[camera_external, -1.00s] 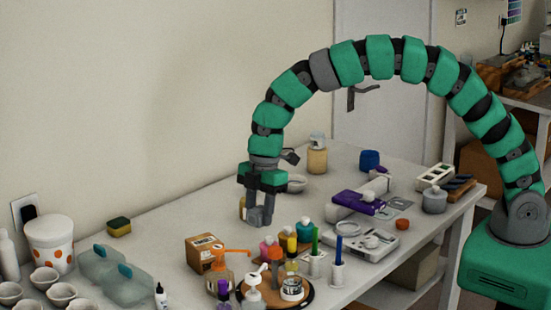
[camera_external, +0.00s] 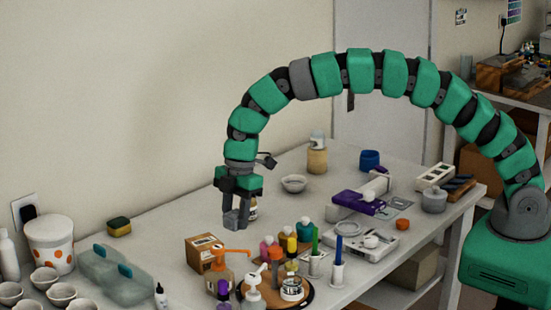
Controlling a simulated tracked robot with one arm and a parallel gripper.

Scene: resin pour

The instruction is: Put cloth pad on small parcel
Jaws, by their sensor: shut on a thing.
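The small parcel (camera_external: 204,253) is a brown cardboard box with a white label, standing on the table left of the orange-topped pump bottle. My gripper (camera_external: 236,220) points down above the table, just behind and to the right of the parcel in the picture, apart from it. Its jaws are shut on a small grey piece, which I take to be the cloth pad. The piece is barely distinguishable from the grey fingers, and most of it is hidden.
A yellow and green sponge (camera_external: 119,226) lies at the back left. Pump bottles and pots crowd the front right of the parcel, by a round wooden board (camera_external: 304,296). The table between the sponge and the parcel is clear.

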